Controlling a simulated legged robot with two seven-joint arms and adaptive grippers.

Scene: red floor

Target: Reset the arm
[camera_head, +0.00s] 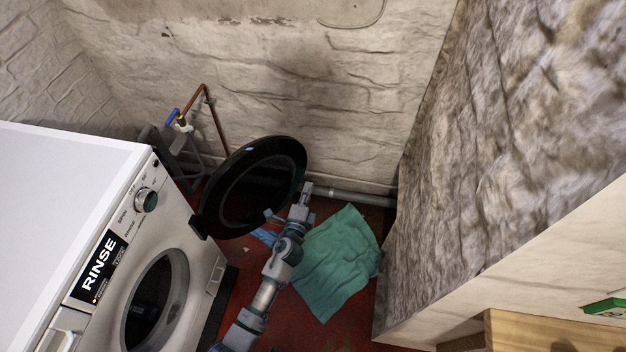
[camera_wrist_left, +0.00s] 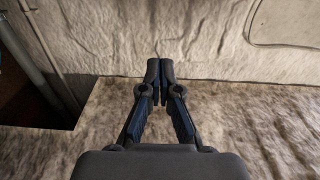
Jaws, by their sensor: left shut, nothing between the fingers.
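My left arm comes up from the bottom of the head view, and its gripper (camera_head: 305,188) is beside the open washing machine door (camera_head: 253,187). I cannot tell whether it touches the door. In the left wrist view the two fingers of the left gripper (camera_wrist_left: 159,72) are together with nothing between them, with the stone wall (camera_wrist_left: 225,110) behind. My right gripper is not in view.
The white washing machine (camera_head: 165,240) stands at the left with its round door swung open. A green cloth (camera_head: 338,262) lies on the red floor (camera_head: 345,335). A stone wall (camera_head: 470,200) closes the right side. A pipe (camera_head: 352,194) runs low along the back wall.

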